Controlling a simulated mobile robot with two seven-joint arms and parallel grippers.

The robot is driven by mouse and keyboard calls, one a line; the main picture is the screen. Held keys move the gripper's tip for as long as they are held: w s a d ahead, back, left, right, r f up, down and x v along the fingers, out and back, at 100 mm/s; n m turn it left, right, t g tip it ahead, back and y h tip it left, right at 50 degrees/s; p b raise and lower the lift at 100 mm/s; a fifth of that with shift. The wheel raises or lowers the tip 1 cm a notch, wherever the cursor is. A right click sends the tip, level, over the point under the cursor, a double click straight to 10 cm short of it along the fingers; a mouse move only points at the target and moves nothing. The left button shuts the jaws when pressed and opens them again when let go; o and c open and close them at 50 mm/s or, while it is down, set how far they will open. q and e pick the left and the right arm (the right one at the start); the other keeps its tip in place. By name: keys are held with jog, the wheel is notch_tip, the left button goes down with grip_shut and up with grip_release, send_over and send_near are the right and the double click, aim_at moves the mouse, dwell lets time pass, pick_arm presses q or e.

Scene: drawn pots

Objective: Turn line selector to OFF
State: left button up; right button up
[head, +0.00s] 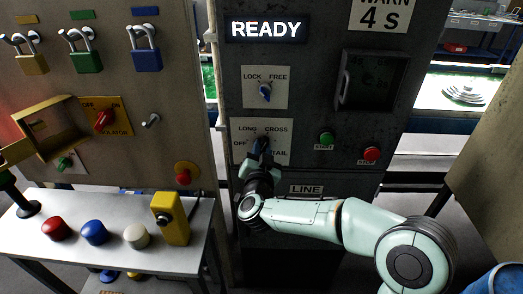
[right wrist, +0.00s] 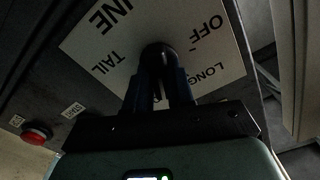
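The line selector (head: 263,141) is a dark knob on a white plate marked LONG, CROSS, OFF and TAIL, on the dark panel in the head view. My right gripper (head: 261,153) is at it from below and covers part of the plate. In the right wrist view the plate appears turned over, and both fingers of the right gripper (right wrist: 160,82) lie close along the two sides of the selector's round dark knob (right wrist: 159,54). They look shut on it. The mark the knob points to is hidden by the fingers. My left gripper is not in view.
Above the selector is a LOCK/FREE knob (head: 265,91). To its right are a green start button (head: 326,139) and a red button (head: 371,154). A READY display (head: 266,29) is lit. A bench (head: 120,265) with coloured buttons stands at left.

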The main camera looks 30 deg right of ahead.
grip_shut()
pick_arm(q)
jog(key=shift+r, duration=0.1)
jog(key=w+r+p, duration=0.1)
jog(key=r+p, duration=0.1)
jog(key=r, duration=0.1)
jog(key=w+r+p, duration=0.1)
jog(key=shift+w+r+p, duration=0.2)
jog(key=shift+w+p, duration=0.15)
pick_arm(e)
jog(key=n, duration=0.9)
jog(key=shift+w+a+n, duration=0.15)
jog(key=shift+n, duration=0.15)
jog(key=o, duration=0.7)
grip_release()
